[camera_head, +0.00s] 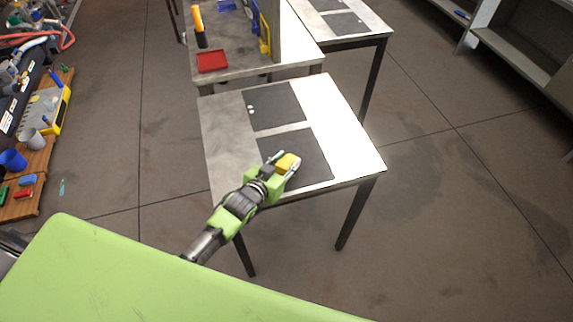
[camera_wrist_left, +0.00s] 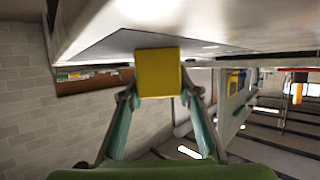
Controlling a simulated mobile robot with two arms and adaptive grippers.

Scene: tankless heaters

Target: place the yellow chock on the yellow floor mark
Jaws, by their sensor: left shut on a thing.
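The yellow chock (camera_head: 288,161) is a small yellow block at the tip of my left gripper (camera_head: 284,168). My left gripper is shut on it. In the left wrist view the chock (camera_wrist_left: 158,72) sits between the two fingertips (camera_wrist_left: 159,88). I cannot tell whether the chock touches the table. I cannot make out a yellow floor mark in either view. My right gripper is not in view.
The near table (camera_head: 226,130) has two dark mats (camera_head: 294,158) and small pale bits on the farther one. Behind it is a bench with a red tray (camera_head: 212,61). Wooden shelving (camera_head: 30,180) with cups stands at left. Open floor (camera_head: 430,220) lies to the right.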

